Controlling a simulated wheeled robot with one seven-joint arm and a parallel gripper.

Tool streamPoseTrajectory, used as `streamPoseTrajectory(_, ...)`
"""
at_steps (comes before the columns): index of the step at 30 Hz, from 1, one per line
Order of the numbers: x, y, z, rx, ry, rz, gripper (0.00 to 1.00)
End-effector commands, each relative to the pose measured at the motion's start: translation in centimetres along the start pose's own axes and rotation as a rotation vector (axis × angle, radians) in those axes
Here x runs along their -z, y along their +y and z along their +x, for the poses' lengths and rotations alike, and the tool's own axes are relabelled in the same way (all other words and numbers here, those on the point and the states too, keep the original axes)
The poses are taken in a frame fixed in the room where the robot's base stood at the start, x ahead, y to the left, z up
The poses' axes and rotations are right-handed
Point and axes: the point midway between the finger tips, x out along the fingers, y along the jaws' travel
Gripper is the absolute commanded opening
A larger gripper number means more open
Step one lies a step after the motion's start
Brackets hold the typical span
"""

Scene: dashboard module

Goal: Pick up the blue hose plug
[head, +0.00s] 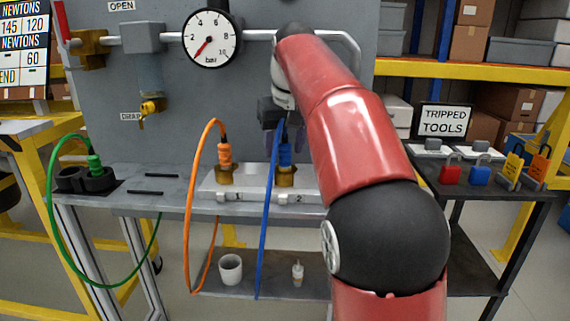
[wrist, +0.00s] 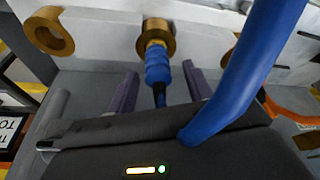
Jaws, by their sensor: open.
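The blue hose plug (head: 285,156) stands upright in a brass socket at the position marked 2 on the light block. In the wrist view the ribbed blue plug (wrist: 157,65) points into its brass socket (wrist: 155,36). The blue hose (head: 267,215) hangs down in front of the bench and crosses the right of the wrist view (wrist: 252,70). My gripper (wrist: 159,78) is open, with one purple finger on each side of the plug and a gap visible on both sides. In the head view my arm partly hides my gripper (head: 283,135).
An orange plug (head: 224,154) with an orange hose stands in the socket to the left. A green plug (head: 95,164) sits in a black holder at the far left. A pressure gauge (head: 209,38) and pipework are on the panel behind. A brass ring (wrist: 48,31) shows in the wrist view.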

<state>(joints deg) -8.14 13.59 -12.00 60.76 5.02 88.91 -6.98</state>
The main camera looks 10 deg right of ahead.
Motion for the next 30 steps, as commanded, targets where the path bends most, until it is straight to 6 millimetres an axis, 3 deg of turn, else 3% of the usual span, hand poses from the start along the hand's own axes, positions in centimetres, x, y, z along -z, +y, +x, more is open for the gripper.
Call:
streamPoseTrajectory(8,0.03,0.00,0.45,0.000,0.002,0.000,0.51)
streamPoseTrajectory(20,0.03,-0.01,0.45,0.000,0.001,0.000,0.01)
streamPoseTrajectory(30,0.16,-0.01,0.05,0.000,0.001,0.000,0.00)
